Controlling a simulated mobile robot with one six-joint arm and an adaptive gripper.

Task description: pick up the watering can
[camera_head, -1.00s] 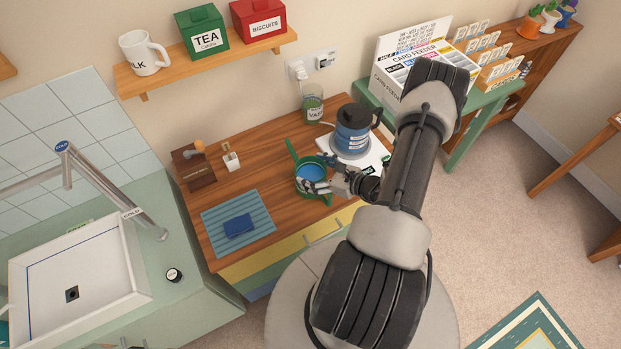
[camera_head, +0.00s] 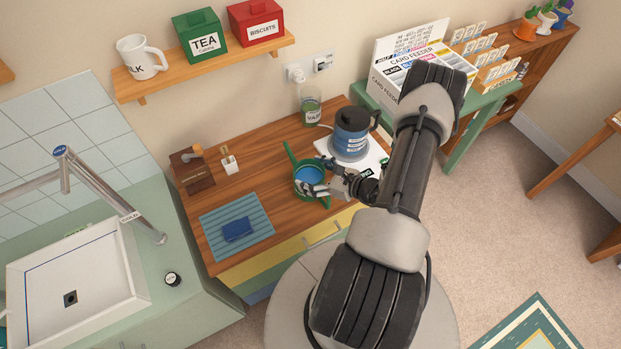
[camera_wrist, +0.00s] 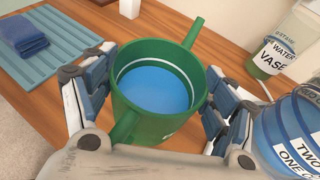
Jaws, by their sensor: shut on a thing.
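The green watering can (camera_head: 297,172) stands near the front of the wooden counter in the head view, its spout pointing to the back left. Blue water shows inside it. In the wrist view the watering can (camera_wrist: 158,90) is upright in the middle, its spout toward the top and its handle toward me. My gripper (camera_head: 322,188) reaches it from the right. In the wrist view my gripper (camera_wrist: 155,92) has one finger on each side of the can's body, shut on it. I cannot tell whether the base is off the counter.
A blue kettle (camera_head: 350,135) stands on a white base close to the can's right. A jar labelled vase (camera_head: 312,110) is behind. A blue cloth (camera_head: 238,229) lies on a striped mat (camera_head: 205,222) at left. A small white holder (camera_head: 229,163) and wooden stand (camera_head: 190,172) are behind the mat.

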